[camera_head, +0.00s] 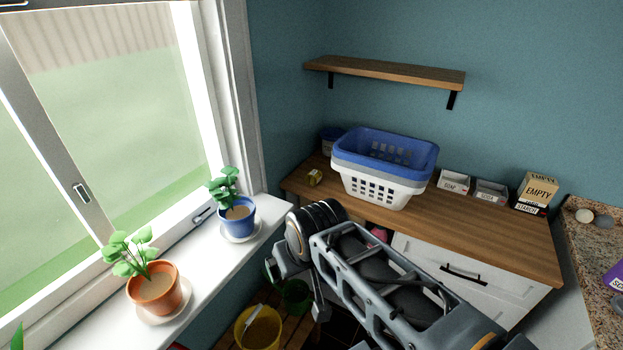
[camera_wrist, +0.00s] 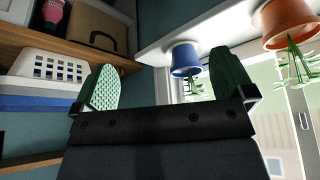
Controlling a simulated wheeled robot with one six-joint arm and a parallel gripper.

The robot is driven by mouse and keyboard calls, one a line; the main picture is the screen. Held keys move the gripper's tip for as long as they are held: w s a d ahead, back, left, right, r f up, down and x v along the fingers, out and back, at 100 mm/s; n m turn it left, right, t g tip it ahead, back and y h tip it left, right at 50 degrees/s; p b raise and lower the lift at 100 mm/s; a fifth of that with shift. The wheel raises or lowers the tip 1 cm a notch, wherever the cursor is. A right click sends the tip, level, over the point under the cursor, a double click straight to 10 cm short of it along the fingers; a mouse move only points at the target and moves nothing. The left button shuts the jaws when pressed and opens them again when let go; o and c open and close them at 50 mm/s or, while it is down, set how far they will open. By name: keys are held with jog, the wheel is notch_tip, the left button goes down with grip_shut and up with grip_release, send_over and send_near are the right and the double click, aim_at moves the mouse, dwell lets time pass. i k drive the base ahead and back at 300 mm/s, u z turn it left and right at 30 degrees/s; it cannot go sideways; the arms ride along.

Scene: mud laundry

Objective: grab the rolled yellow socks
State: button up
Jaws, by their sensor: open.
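A small yellow bundle (camera_head: 314,177) lies on the wooden counter, left of the stacked laundry baskets, in the head view. It looks like the rolled socks but is too small to be sure. My gripper (camera_wrist: 167,80) shows in the wrist view with its two green pads wide apart and nothing between them. In the head view my arm reaches in from the lower right, and its end is low, in front of the counter and apart from the bundle. I cannot make out the yellow bundle in the wrist view.
White and blue baskets (camera_head: 377,180) stand on the counter (camera_head: 470,232). Small boxes (camera_head: 454,182) stand to their right. A shelf (camera_head: 390,72) hangs above. Potted plants (camera_head: 155,290) line the windowsill at left. A yellow bucket (camera_head: 258,327) stands below.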

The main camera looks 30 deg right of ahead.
aim_at(313, 177)
jog(key=z, duration=1.35)
jog(key=i, duration=0.8)
jog(key=u, duration=2.25)
